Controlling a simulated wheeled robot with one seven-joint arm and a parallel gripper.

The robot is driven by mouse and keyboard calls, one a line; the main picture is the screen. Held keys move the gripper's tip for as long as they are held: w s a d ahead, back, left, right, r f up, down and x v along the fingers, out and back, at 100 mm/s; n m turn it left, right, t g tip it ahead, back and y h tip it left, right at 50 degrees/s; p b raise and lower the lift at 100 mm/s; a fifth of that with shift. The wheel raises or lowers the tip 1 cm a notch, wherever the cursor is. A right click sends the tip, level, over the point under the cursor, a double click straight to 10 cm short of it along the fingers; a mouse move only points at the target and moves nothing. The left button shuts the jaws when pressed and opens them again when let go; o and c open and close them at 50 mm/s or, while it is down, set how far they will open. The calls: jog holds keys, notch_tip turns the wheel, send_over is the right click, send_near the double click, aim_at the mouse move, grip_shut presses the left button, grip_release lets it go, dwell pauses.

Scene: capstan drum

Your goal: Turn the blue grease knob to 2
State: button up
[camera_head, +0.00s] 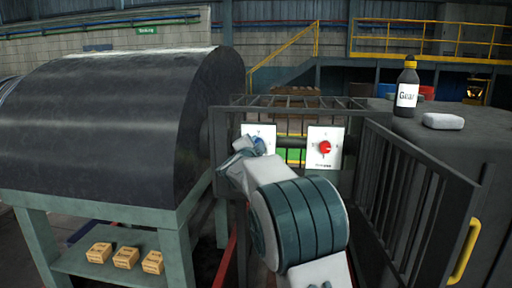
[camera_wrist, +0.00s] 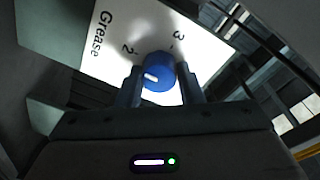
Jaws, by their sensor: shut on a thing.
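The blue grease knob (camera_wrist: 158,72) sits on a white plate (camera_wrist: 105,65) marked "Grease" in the wrist view. A "2" shows at the knob's upper left and a "3" at its upper right. The knob's white mark is on its lower-left part and does not line up with the visible 2 or 3. My gripper (camera_wrist: 160,84) is shut on the knob, one finger on each side. In the head view, my gripper (camera_head: 250,146) is at the left white plate (camera_head: 260,130) and covers much of it. The plate's lower part is hidden in both views.
A second white plate (camera_head: 324,148) with a red knob (camera_head: 325,148) is just right of my arm. A large dark drum (camera_head: 110,120) stands at left. A barred guard (camera_head: 410,190) and a grey cabinet with a bottle (camera_head: 407,88) are at right.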

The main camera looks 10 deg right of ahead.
jog(key=o, duration=1)
jog(key=shift+f, duration=0.1)
jog(key=shift+c, duration=0.2)
jog(key=v, duration=1.3)
jog(key=shift+s+a, duration=0.15)
jog(key=shift+s, duration=0.2)
